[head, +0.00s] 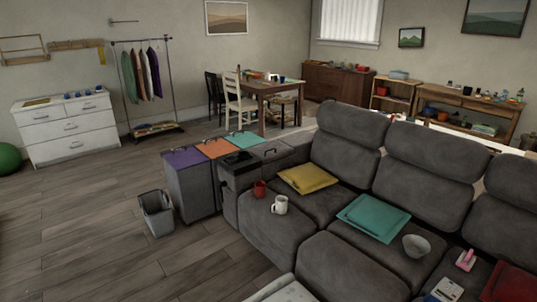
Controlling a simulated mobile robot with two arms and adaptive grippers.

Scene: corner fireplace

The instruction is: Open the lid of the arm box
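The grey sofa (335,255) stands at the centre right. At its left end is an arm section with a grey flat lid (271,149) that has a small dark handle and looks shut. A dark recessed top (239,158) lies just in front of that lid; I cannot tell whether it is a tray or an opening. Neither of my grippers is in view.
Bins with purple (186,157), orange (216,148) and teal (246,139) lids stand against the arm's left side. A grey wastebasket (157,213) is on the floor. A red mug (260,189) and white mug (280,205) sit on the sofa.

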